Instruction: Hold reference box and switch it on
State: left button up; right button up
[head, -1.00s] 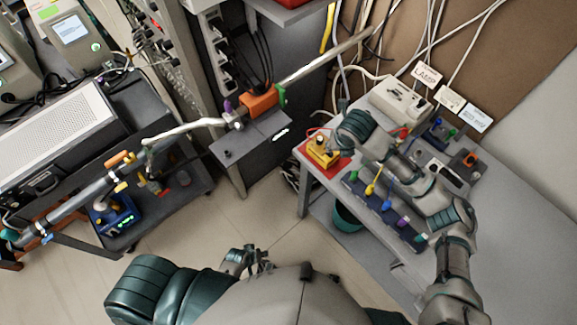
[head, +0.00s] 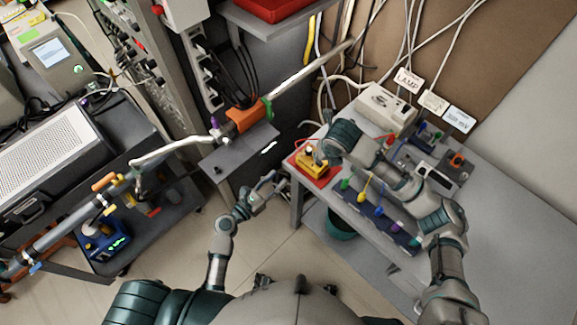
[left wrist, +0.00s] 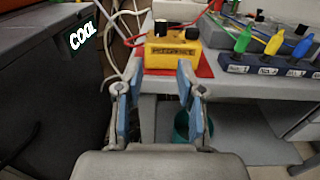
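The yellow reference box (head: 318,163) sits on a red mat (head: 328,181) at the table's near left corner. In the left wrist view the box (left wrist: 172,54) shows its label and dark knobs on top. My left gripper (head: 277,184) is open and empty, left of the table and short of the box. In the left wrist view its blue-padded fingers (left wrist: 155,80) stand apart, with the box beyond them. My right gripper (head: 322,152) is at the top of the box; its fingertips are largely hidden, and I cannot tell whether they touch it.
A strip of coloured plugs (head: 375,212) lies along the table's near edge, right of the box. A grey cabinet (head: 238,148) stands left of the table. A teal bin (head: 341,226) is under the table. Loose cables hang behind it.

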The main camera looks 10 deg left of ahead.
aim_at(306, 153)
pick_arm(q)
jog(key=x, duration=1.6)
jog(key=shift+w+d+f, duration=0.1)
jog(key=shift+w+d, duration=0.05)
jog(key=shift+d, duration=0.15)
jog(key=shift+c, duration=0.2)
grip_shut()
